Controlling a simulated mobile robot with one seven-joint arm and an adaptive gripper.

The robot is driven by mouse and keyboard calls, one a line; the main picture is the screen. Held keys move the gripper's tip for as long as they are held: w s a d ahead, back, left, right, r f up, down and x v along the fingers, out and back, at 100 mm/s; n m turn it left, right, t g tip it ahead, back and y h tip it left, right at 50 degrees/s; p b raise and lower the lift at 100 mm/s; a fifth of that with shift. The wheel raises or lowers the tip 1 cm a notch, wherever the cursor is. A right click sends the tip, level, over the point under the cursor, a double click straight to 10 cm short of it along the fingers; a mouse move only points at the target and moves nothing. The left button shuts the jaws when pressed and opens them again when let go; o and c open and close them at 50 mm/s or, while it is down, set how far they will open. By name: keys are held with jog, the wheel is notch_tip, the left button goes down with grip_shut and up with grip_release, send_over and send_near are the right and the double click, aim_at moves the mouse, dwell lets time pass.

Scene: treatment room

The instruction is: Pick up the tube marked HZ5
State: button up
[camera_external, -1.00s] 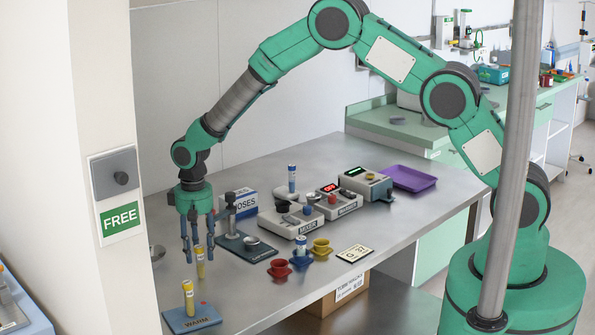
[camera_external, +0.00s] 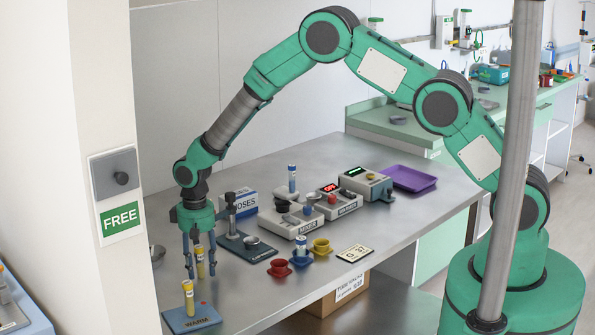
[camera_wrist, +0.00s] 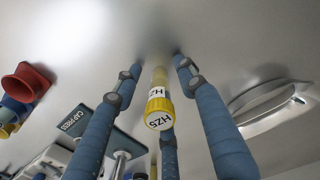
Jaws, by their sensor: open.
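In the external view the tube (camera_external: 200,264) shows partly behind the fingers. My gripper (camera_external: 200,268) points down around it, with its fingers spread; a gap shows between the fingers and the tube in the wrist view. Another yellow-capped tube (camera_external: 188,298) stands on the blue WARM pad (camera_external: 207,318) in front; its marking is not readable.
The cap press (camera_external: 235,244) stands close to the right of my gripper. A red cup (camera_external: 279,268), a blue cup and a yellow cup (camera_external: 321,246) stand further right. The mixer (camera_external: 291,224) and a purple tray (camera_external: 414,178) are behind. A metal dish (camera_wrist: 268,105) lies nearby.

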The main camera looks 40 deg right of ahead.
aim_at(198, 246)
jog(key=c, duration=0.9)
jog(key=shift+r, duration=0.2)
jog(key=shift+c, duration=0.2)
jog(key=shift+r, duration=0.6)
notch_tip(198, 246, up, 2)
jog(key=shift+w+r, duration=0.1)
jog(key=shift+r, duration=0.1)
jog(key=s+d, duration=0.2)
jog(key=s, duration=0.3)
jog(key=s+d+p, duration=0.1)
jog(key=s+d, duration=0.1)
jog(key=s, duration=0.3)
jog(key=s+d+r, duration=0.1)
jog(key=s+d, duration=0.1)
jog(key=s, duration=0.2)
jog(key=shift+s+d, duration=0.15)
jog(key=shift+s, duration=0.25)
